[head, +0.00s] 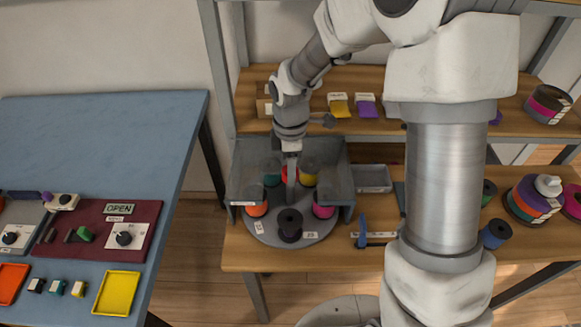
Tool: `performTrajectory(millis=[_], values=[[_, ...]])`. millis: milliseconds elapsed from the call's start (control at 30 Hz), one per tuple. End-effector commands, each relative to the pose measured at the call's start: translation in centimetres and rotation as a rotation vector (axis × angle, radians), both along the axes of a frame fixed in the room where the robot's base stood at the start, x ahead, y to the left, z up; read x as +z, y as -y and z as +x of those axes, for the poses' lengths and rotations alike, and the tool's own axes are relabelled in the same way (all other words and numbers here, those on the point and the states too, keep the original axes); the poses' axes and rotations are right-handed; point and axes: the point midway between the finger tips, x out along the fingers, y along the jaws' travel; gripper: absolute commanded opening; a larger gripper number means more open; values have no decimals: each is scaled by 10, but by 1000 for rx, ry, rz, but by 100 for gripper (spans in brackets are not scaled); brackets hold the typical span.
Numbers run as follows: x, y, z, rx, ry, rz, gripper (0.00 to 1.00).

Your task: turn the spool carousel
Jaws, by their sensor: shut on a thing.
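The spool carousel is a round grey turntable (267,232) on the wooden bench, partly inside a grey open-front housing (243,180). Around it stand several spools: an orange one (257,207) at front left, a black one (290,226) at the front and a magenta one (323,207) at front right. Teal (272,176), red (285,174) and yellow (309,176) spools stand towards the back. My gripper (291,155) points down over the middle, shut on what looks like the carousel's upright grey post (291,185). The fingertips are small and their exact contact is unclear.
A shelf (390,98) with small colour packets runs behind my arm. A grey tray (373,178) and a blue clamp-like tool (362,232) lie right of the carousel. More spools (530,199) stand far right. A blue table (110,145) with a control panel is at left.

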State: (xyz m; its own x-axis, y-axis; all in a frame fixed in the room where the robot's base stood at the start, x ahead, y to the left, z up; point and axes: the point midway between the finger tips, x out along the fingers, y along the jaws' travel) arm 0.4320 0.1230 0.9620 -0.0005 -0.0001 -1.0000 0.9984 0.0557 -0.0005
Motion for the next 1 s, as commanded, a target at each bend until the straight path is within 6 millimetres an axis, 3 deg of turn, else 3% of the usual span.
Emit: performTrajectory(millis=[200,233,400,767,867,1000], values=[[1,-1,1,0,4,2,0],[1,-1,1,0,4,2,53],[1,-1,1,0,3,1,81],[5,0,1,-1,2,0,81],[16,0,1,-1,4,1,81],[46,0,2,-1,8,1,81]])
